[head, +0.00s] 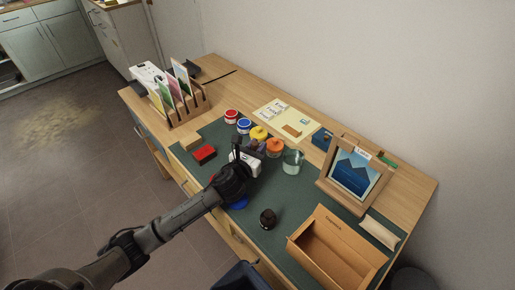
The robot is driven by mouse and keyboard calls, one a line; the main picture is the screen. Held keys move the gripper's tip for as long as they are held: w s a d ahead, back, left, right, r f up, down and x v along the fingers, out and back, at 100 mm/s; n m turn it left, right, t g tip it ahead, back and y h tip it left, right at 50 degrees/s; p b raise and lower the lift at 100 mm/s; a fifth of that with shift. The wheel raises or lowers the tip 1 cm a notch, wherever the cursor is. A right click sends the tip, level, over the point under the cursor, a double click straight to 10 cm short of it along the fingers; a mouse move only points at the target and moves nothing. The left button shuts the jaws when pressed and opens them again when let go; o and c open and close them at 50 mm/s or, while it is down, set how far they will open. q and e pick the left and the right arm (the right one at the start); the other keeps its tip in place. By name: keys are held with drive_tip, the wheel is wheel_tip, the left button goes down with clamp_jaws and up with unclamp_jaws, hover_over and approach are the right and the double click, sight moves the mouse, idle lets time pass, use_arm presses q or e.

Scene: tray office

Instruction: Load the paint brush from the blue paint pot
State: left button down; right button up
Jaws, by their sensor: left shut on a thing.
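The blue paint pot (244,125) stands on the green mat between a red pot (231,116) and a yellow pot (259,133). An orange pot (274,147) stands at the right end of this row. My left gripper (252,148) is over the mat, just in front of the pots and nearest the yellow and orange ones. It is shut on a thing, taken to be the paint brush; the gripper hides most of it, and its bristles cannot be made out. My right gripper is out of view.
A clear glass jar (293,161) stands right of the orange pot. A red block (204,154), a dark round object (268,218) and an open cardboard box (335,248) are on the mat. A picture frame (355,173) stands right; a card rack (182,104) stands left.

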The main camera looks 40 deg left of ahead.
use_arm(q)
drive_tip(key=shift+a, duration=0.1)
drive_tip(key=shift+w+f, duration=0.1)
drive_tip(key=shift+f, duration=0.05)
drive_tip(key=c, duration=1)
unclamp_jaws()
drive_tip(key=shift+o, duration=0.2)
drive_tip(key=shift+r, duration=0.25)
drive_tip(key=shift+s, duration=0.4)
drive_tip(key=s+p, duration=0.1)
drive_tip(key=s, duration=0.2)
drive_tip(key=s+d+p, duration=0.1)
drive_tip(key=s, duration=0.3)
drive_tip(key=s+d+p, duration=0.1)
drive_tip(key=s, duration=0.3)
drive_tip(key=shift+d, duration=0.2)
